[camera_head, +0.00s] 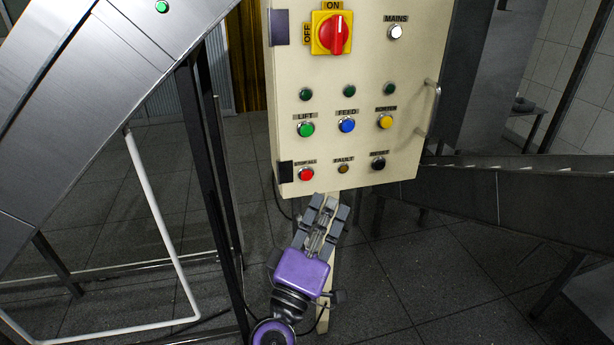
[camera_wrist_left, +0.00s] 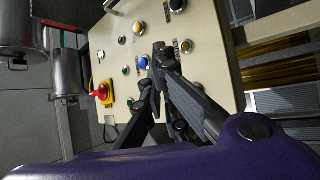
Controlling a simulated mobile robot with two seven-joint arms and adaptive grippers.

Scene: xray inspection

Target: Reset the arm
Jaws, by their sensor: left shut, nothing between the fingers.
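My left gripper (camera_head: 326,212) is purple with grey fingers, in front of the lower edge of a cream control panel (camera_head: 370,110). Its fingers are shut and empty and point up toward the panel, below the black RESET button (camera_head: 378,162), the FAULT lamp (camera_head: 343,169) and the red STOP ALL button (camera_head: 306,174). In the left wrist view its fingertips (camera_wrist_left: 153,65) overlap the panel face (camera_wrist_left: 205,55). I cannot tell whether they touch it. My right gripper is not in view.
The panel carries a red rotary switch (camera_head: 333,33) on yellow, a MAINS lamp (camera_head: 396,32), and green LIFT (camera_head: 306,129), blue FEED (camera_head: 347,125) and yellow (camera_head: 385,121) buttons. A metal handle (camera_head: 430,108) juts from its right side. Steel chutes flank it left (camera_head: 75,110) and right (camera_head: 520,195).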

